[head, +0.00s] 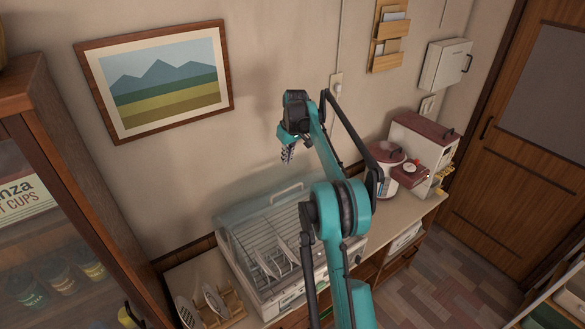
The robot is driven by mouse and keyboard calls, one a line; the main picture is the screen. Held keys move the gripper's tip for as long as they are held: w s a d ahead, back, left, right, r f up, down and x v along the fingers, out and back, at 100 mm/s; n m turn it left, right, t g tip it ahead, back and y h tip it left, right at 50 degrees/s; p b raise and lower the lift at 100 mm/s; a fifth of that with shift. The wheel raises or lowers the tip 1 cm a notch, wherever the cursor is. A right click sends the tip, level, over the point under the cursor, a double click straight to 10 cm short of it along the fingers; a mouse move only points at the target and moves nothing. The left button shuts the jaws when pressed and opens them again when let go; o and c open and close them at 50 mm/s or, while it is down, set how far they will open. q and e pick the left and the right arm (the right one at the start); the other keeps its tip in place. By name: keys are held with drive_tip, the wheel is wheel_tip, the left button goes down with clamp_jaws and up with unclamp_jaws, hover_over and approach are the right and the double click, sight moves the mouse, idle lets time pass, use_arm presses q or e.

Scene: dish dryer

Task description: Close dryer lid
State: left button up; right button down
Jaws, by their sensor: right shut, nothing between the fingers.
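The dish dryer (240,268) stands on the counter against the wall, with a wire rack and a few dishes (275,262) inside. Its clear lid (240,210) shows along the back and left side and looks raised, but its see-through surface makes its exact angle hard to tell. My right gripper (288,156) is shut and empty, pointing down above the back part of the dryer, apart from the lid. My right arm crosses in front of the dryer's right side and hides part of it. My left gripper is not in view.
A wooden rack with plates (212,302) stands left of the dryer. A rice cooker (385,178) and a red-topped appliance (420,145) stand to the right on the counter. A tall glass-front cabinet (85,170) is at the left. A framed picture (160,85) hangs on the wall.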

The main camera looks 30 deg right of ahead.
drive_tip(key=d, duration=0.2)
drive_tip(key=p, duration=0.2)
hover_over(293, 191)
drive_tip(key=w, duration=0.4)
wheel_tip(293, 191, down, 11)
drive_tip(key=shift+s+a+r, duration=0.1)
drive_tip(key=shift+a+r, duration=0.05)
drive_tip(key=shift+r, duration=0.05)
drive_tip(key=s, duration=0.3)
drive_tip(key=shift+s+r, duration=0.35)
drive_tip(key=shift+r, duration=0.05)
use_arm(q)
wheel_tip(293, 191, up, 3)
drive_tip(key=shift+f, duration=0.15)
use_arm(e)
drive_tip(key=shift+f, duration=0.1)
drive_tip(key=shift+s, duration=0.1)
